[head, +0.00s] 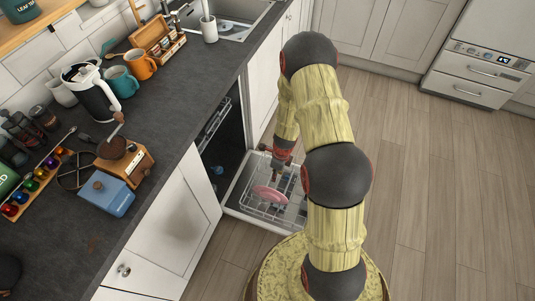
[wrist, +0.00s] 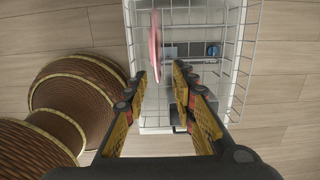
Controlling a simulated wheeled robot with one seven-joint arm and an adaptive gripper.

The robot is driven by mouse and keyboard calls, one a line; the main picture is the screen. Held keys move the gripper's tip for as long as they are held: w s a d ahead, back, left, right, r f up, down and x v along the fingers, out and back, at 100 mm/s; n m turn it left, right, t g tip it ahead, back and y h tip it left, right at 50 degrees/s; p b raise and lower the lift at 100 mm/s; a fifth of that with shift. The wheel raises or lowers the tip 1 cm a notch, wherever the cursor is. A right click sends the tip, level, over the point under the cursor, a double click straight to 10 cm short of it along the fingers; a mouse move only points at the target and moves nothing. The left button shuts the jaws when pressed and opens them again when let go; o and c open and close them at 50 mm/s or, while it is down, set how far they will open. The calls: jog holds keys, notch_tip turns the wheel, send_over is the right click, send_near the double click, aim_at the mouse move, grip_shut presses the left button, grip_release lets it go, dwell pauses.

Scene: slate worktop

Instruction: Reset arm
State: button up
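My gripper (head: 282,155) hangs over the pulled-out dishwasher rack (head: 245,208), at the end of my bent arm. In the wrist view my gripper (wrist: 161,75) is open, its two fingers apart with nothing held between them. A pink plate (head: 268,193) is in the rack below the gripper. In the wrist view the plate (wrist: 155,42) shows edge-on beyond the fingertips, nearer the left finger. I cannot tell whether that finger touches it.
The open dishwasher (head: 222,150) is under the dark worktop (head: 175,122). The worktop holds a kettle (head: 92,92), an orange mug (head: 141,64), a teal mug (head: 121,81), a coffee grinder (head: 125,161) and a blue box (head: 105,194). The wooden floor (head: 440,190) at right is clear.

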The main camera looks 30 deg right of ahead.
jog(key=s+a+r+n+g+y, duration=0.1)
jog(key=s+a+n+g, duration=0.1)
jog(key=s+a+n, duration=0.35)
jog(key=s+a+r+n+t, duration=0.2)
jog(key=r+n, duration=0.5)
jog(key=r, duration=1)
jog(key=s+a+r+n+t+h+p, duration=0.1)
jog(key=s+a+r+n, duration=0.3)
jog(key=r, duration=1.3)
jog(key=s+a+r+n+t+p, duration=0.1)
jog(key=s+a+r+n+t, duration=0.2)
jog(key=r+n, duration=0.9)
jog(key=s+a+r, duration=0.1)
jog(key=s+r, duration=0.2)
jog(key=r, duration=0.2)
jog(key=shift+s+r+t+h, duration=0.3)
jog(key=shift+s+r+h, duration=0.05)
jog(key=shift+s+h, duration=0.05)
jog(key=shift+a, duration=0.15)
